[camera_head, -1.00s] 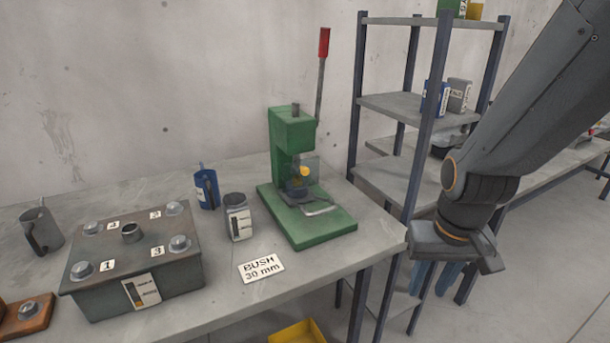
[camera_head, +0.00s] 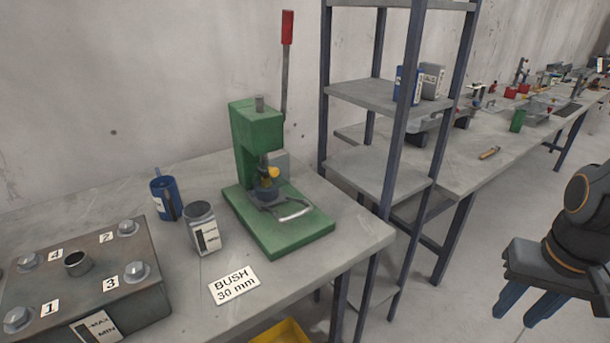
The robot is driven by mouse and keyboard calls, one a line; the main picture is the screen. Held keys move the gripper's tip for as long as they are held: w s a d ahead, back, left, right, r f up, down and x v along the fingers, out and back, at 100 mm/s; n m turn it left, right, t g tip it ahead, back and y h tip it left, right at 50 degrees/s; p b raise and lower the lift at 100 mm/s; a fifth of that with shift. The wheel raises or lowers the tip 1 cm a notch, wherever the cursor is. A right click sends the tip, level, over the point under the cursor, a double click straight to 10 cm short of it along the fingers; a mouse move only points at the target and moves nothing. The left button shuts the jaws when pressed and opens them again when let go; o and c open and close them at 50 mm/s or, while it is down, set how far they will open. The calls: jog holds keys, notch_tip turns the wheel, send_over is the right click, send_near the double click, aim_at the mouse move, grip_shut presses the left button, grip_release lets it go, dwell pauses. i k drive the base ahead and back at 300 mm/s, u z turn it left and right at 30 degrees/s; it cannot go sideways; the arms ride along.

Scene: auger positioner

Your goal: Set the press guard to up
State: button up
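The green press (camera_head: 258,135) stands on the bench, with a red-topped lever (camera_head: 287,28) rising behind it. A yellow part (camera_head: 272,172) shows at the middle of the press. A grey panel (camera_head: 280,162) stands beside it. A pale bar-shaped handle (camera_head: 296,213) sits low at the front, above the green base (camera_head: 300,236). I cannot tell clearly which of these make up the guard or its exact position. My gripper (camera_head: 516,317) is at the lower right, pointing down. Its blue fingers are apart and empty, well away from the press.
A card reading BUSH 30 mm (camera_head: 234,285), a grey container (camera_head: 203,228) and a blue mug (camera_head: 166,198) lie left of the press. A bolted box (camera_head: 85,285) is farther left. Shelving (camera_head: 385,170) stands right of the bench. Open floor (camera_head: 440,310) lies below my gripper.

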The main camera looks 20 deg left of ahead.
aim_at(273, 172)
jog(key=k, duration=0.6)
jog(key=u, duration=0.8)
jog(key=i, duration=0.5)
